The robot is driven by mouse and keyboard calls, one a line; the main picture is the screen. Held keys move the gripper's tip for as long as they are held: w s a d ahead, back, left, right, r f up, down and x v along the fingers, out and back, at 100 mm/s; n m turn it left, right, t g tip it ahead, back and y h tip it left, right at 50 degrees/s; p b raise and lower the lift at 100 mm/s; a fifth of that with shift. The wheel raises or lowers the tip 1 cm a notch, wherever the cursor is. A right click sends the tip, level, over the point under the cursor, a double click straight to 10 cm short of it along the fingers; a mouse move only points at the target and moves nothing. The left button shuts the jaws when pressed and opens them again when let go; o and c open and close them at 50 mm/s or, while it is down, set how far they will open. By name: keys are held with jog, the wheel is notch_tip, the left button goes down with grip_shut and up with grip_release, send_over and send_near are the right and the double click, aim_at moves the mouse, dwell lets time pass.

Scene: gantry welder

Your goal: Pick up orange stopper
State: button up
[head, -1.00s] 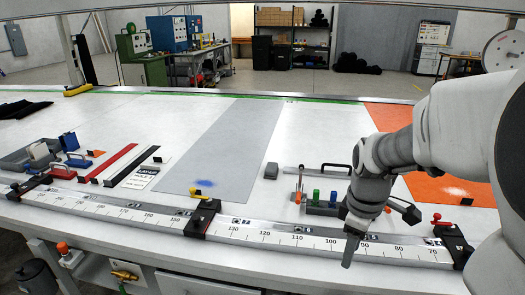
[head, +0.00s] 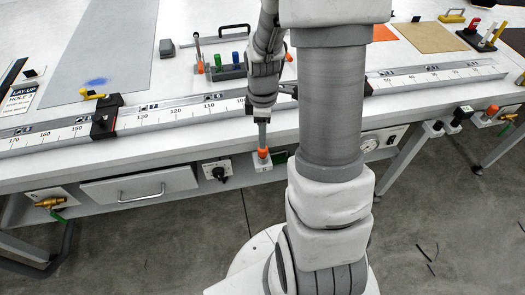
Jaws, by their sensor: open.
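An orange stopper (head: 263,153) sits on a small white block (head: 263,164) at the front edge of the bench, in the middle of the head view. My gripper (head: 262,146) points straight down at it, with its tip at or just above the stopper's top. The jaws are open. The tip is small and seen nearly edge-on, so I cannot tell whether the fingers are around the stopper or only above it. A similar orange piece (head: 491,110) sits on a bracket along the bench front at the right.
A long ruler rail (head: 190,111) with a black clamp (head: 104,118) runs along the bench above the stopper. A drawer (head: 140,189), a black knob panel (head: 217,172) and a brass valve (head: 48,202) are on the front. Green and blue pieces stand behind the rail.

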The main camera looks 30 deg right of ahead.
aim_at(263, 154)
jog(key=shift+s+a+f, duration=0.1)
jog(key=shift+s+f, duration=0.05)
jog(key=shift+f, duration=2.6)
grip_shut()
